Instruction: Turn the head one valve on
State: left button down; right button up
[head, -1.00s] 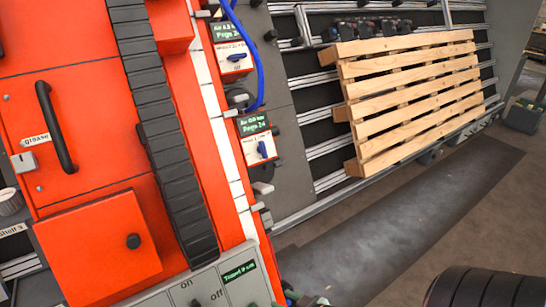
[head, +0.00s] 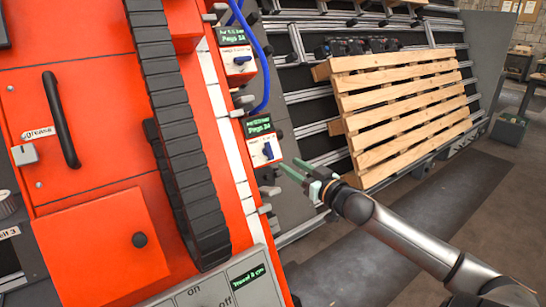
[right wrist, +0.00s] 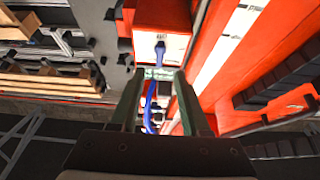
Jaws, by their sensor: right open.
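Two small valve boxes with green displays sit on the orange machine's right edge. The upper box's blue handle (head: 241,60) lies about level. The lower box's blue handle (head: 268,151) stands near upright on a white face. I cannot tell from the small lettering which is head one. My right gripper (head: 289,167) is open and empty, its fingertips just right of and below the lower box, apart from the handle. In the right wrist view a blue handle (right wrist: 160,50) on a white-faced box lies just beyond the gap between my open fingers (right wrist: 160,78). My left gripper is out of view.
A blue hose (head: 264,75) runs down beside the valve boxes. A black cable chain (head: 177,130) lies left of them. A wooden pallet (head: 405,105) leans on rails at the right. A panel with on/off lettering (head: 215,288) is below. Grey floor is clear at lower right.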

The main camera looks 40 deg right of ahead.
aim_at(272, 153)
jog(key=shift+w+d, duration=0.15)
jog(key=shift+w, duration=1.35)
jog(key=shift+w+d, duration=0.2)
jog(key=shift+w, duration=1.35)
jog(key=shift+w+d, duration=0.15)
jog(key=shift+w, duration=1.35)
grip_shut()
